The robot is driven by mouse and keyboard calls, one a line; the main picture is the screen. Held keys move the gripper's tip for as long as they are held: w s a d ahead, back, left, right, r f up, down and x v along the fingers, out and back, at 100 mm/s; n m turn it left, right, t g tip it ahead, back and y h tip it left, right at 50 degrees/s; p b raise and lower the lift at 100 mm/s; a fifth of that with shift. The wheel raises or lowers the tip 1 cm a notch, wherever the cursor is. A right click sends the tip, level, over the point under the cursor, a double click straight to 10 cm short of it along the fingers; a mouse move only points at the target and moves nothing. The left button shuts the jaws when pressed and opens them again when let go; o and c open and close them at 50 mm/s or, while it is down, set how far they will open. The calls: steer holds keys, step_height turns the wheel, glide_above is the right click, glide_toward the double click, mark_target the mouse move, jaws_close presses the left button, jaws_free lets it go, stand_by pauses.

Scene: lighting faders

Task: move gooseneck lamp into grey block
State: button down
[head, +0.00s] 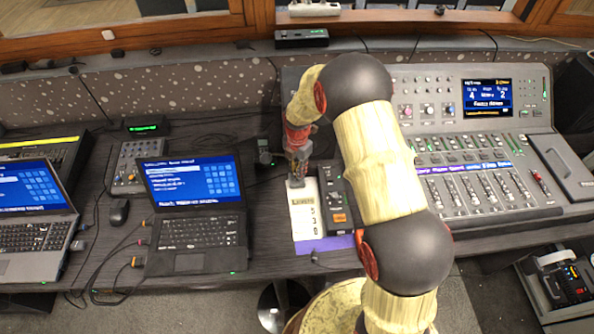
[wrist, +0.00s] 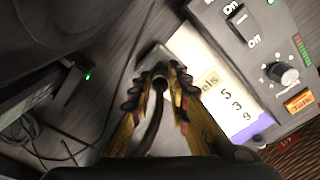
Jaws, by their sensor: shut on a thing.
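My gripper (wrist: 160,92) is shut on the gooseneck lamp (wrist: 153,128), whose dark curved stem runs between the two fingers in the wrist view. The grey block (wrist: 151,53) lies just beyond the fingertips, on the dark desk beside the paper sheet. The lamp's end is close to the block, but I cannot tell whether it is in the block or only over it. In the head view my gripper (head: 297,163) points down at the desk between the laptop and the mixing console; the lamp is mostly hidden there.
A printed sheet (head: 306,222) lies under and in front of the gripper. A black control box (head: 337,205) and the lighting console (head: 470,150) stand to the right. An open laptop (head: 193,200) is to the left. A small black device (head: 264,152) stands close on the left.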

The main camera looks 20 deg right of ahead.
steer(key=shift+r+p, duration=0.45)
steer(key=shift+r, duration=0.25)
stand_by(0.5)
steer(key=shift+f, duration=0.85)
stand_by(3.5)
steer(key=shift+s+f+b, duration=0.15)
steer(key=shift+f+b, duration=0.1)
steer(key=shift+b, duration=0.05)
stand_by(0.5)
steer(key=c, duration=2)
jaws_free()
steer(key=o, duration=0.4)
steer(key=shift+r, duration=0.1)
step_height(320, 180, up, 12)
